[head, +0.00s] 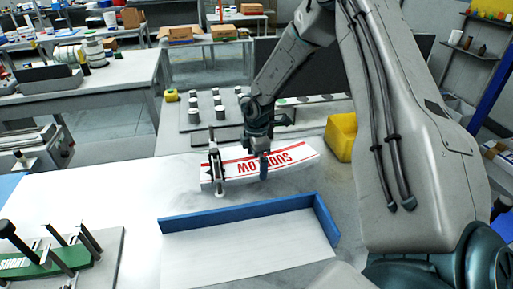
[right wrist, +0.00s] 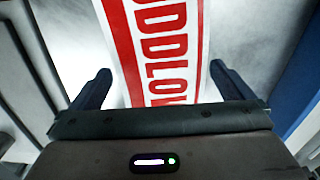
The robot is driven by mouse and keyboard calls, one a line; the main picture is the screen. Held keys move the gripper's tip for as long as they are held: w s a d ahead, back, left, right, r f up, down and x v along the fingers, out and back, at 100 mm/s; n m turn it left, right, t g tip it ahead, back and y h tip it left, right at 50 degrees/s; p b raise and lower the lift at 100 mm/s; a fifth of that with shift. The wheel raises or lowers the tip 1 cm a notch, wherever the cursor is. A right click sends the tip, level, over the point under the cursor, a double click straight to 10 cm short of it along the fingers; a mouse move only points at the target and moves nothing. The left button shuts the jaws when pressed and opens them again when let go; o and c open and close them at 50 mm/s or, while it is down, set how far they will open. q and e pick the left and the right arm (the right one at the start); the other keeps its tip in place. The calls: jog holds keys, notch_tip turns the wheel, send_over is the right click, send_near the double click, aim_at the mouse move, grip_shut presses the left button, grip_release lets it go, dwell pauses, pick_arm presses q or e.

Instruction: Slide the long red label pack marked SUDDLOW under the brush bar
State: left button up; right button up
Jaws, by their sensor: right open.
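The long label pack (head: 290,156) is white with red stripes and red SUDDLOW lettering, upside down in the head view. It lies flat on the worktop. A narrow dark upright bar (head: 215,160) with a pale round foot stands across its left end; it looks like the brush bar, but I cannot tell whether the pack passes under it. My right gripper (head: 264,166) is at the pack's middle, pointing down. In the right wrist view my gripper (right wrist: 162,88) is open, with the pack (right wrist: 160,45) between its fingers. My left gripper is not in view.
A blue-walled tray (head: 240,208) lies in front of the pack. A yellow bin (head: 341,137) stands to its right. A board with a green pack (head: 45,264) and several black-topped posts is at the lower left. The white worktop on the left (head: 100,195) is clear.

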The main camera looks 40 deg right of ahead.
jog(key=shift+f, duration=0.25)
jog(key=shift+c, duration=0.4)
